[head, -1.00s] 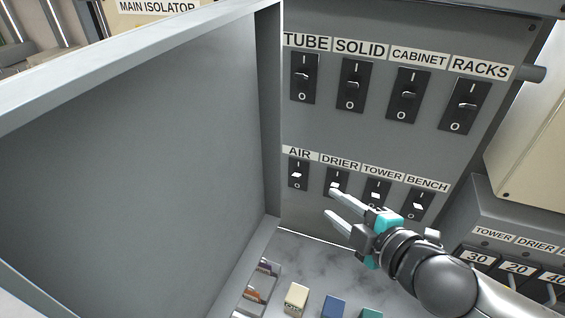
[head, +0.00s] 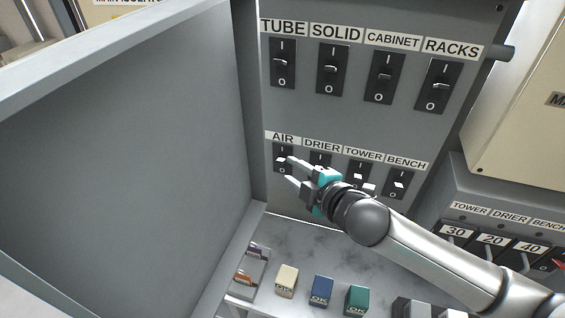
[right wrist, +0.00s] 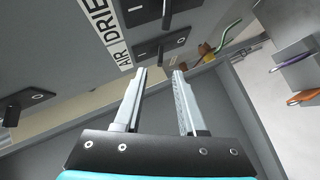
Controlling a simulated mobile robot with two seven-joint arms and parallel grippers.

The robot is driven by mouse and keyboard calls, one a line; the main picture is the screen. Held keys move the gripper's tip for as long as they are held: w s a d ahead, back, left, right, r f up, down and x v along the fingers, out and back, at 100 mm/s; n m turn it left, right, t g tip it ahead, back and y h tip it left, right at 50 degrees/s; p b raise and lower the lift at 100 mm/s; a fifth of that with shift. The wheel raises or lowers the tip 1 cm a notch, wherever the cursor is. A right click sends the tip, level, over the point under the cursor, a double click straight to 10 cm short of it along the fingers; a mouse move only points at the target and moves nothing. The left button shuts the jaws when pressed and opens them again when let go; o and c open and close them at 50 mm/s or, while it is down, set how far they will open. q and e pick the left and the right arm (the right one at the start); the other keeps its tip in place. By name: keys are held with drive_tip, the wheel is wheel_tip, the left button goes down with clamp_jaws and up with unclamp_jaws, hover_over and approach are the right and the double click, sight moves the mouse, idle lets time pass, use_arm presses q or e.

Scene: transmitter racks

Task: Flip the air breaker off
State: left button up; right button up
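The air breaker (head: 282,149) is a black switch plate under the AIR label, at the left end of the panel's lower row. It has a pale-tipped lever between I above and O below; its exact position is hard to tell. My right gripper (head: 289,170) is open and empty, its two fingertips at the air breaker's lower right. In the right wrist view the air breaker (right wrist: 160,46) lies just beyond the parted fingertips (right wrist: 160,72). Contact cannot be told. My left gripper is not in view.
The drier (head: 319,158), tower (head: 359,171) and bench (head: 398,184) breakers stand to the right, close to my arm. An upper row starts with the tube breaker (head: 282,63). A grey cabinet door (head: 130,150) bounds the left. Small boxes (head: 321,290) lie on the marbled shelf below.

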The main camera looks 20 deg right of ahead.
sight(280, 163)
drive_tip(key=shift+x, duration=2.65)
drive_tip(key=shift+s, duration=0.1)
clamp_jaws()
